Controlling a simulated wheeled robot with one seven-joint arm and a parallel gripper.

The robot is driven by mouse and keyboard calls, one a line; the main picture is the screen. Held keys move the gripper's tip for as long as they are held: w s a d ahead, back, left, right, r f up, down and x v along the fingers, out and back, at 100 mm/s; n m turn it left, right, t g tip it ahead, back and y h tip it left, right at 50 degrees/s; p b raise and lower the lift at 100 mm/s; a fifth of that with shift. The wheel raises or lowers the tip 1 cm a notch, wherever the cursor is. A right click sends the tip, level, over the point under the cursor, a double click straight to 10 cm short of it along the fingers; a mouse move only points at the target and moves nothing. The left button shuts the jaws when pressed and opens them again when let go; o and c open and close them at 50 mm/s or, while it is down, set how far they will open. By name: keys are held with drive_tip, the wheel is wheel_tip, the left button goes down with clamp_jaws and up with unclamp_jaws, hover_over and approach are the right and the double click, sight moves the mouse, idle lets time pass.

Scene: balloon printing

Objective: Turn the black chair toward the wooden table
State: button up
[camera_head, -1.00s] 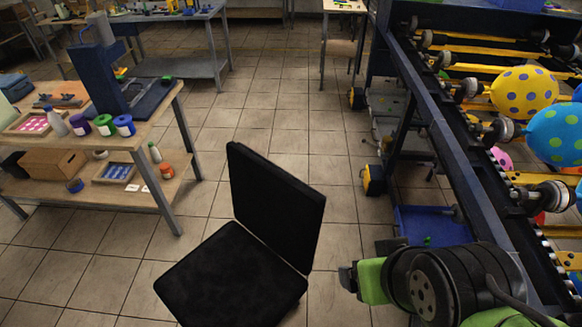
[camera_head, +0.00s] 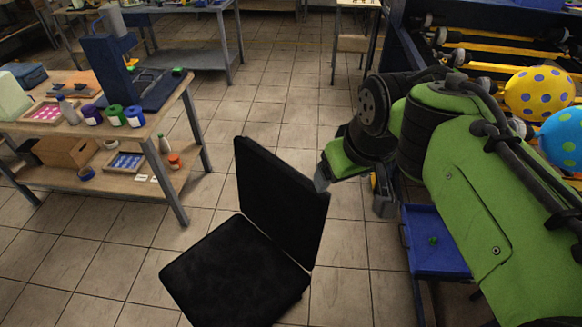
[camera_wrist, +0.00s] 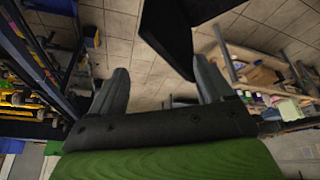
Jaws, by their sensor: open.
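The black chair (camera_head: 238,268) stands on the tiled floor at bottom centre of the head view. Its backrest (camera_head: 282,197) is on the far right side, and its seat extends toward the lower left. The wooden table (camera_head: 62,128) is left of and behind the chair. My gripper (camera_head: 322,179) is at the backrest's right edge in the head view, fingers partly hidden. In the wrist view my gripper (camera_wrist: 160,80) has its fingers spread wide, and the dark chair back (camera_wrist: 169,28) lies ahead between them, close to the right finger. I cannot tell whether they touch.
Bottles, jars and boxes crowd the wooden table and its shelf. A blue machine with balloons (camera_head: 540,95) and a blue tray (camera_head: 436,252) stand right, close to my arm. Another table (camera_head: 185,55) is at the back. The central floor is clear.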

drive_tip(key=w+a+f+n+g+y, duration=0.1)
drive_tip(key=w+f, duration=0.1)
drive_tip(key=w, duration=0.5)
drive_tip(key=w+a+f+n, duration=0.1)
drive_tip(key=w+f+n, duration=0.1)
drive_tip(key=w, duration=0.5)
drive_tip(key=n+y+b, duration=0.1)
drive_tip(key=n+y, duration=0.1)
approach(282, 166)
drive_tip(key=shift+g, duration=0.4)
drive_tip(key=f, duration=0.7)
drive_tip(key=shift+a, duration=0.3)
drive_tip(key=shift+s, duration=0.1)
clamp_jaws()
drive_tip(key=w+p, duration=0.1)
drive_tip(key=a+p, duration=0.1)
drive_tip(key=shift+w+r+n+p, duration=0.3)
drive_tip(key=shift+w, duration=0.1)
drive_tip(key=shift+w+a+f+n+g+p, duration=0.15)
drive_tip(key=shift+w+a+n+g+p, duration=0.2)
drive_tip(key=shift+w+p, duration=0.3)
drive_tip(key=shift+s, duration=0.1)
unclamp_jaws()
